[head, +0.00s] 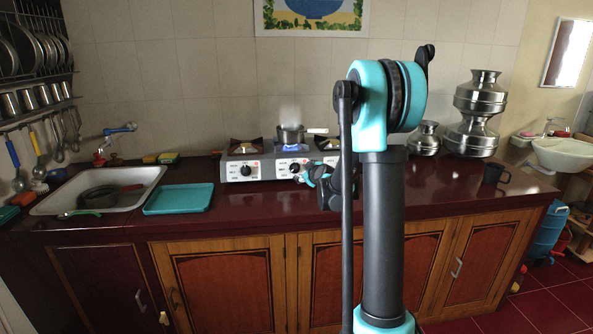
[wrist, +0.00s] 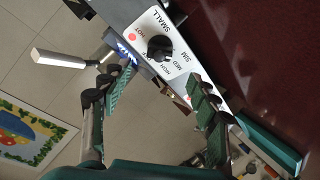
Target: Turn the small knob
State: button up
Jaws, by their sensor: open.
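The small knob (wrist: 160,47) is black and round, on a white panel marked SMALL, MED and HOT, at the top of the wrist view. In the head view I take it to be the middle stove knob (head: 294,168). My gripper (wrist: 162,92) is open and empty. Its two fingers are spread below the knob in the wrist view, and no contact shows. In the head view my gripper (head: 314,175) is just right of that knob, partly hidden by my arm. A blue flame burns under the small pot (head: 290,135) behind the panel.
The stove (head: 270,164) stands on a dark red counter (head: 230,222). A teal tray (head: 179,199) lies to its left, beside the sink (head: 140,178). Metal vessels (head: 471,135) and a dark mug (head: 493,173) stand at right. The pot's pale handle (wrist: 62,58) sticks out near my gripper.

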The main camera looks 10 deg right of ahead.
aim_at(297, 168)
jog(key=x, duration=1.1)
jog(key=shift+c, duration=0.6)
jog(key=c, duration=1)
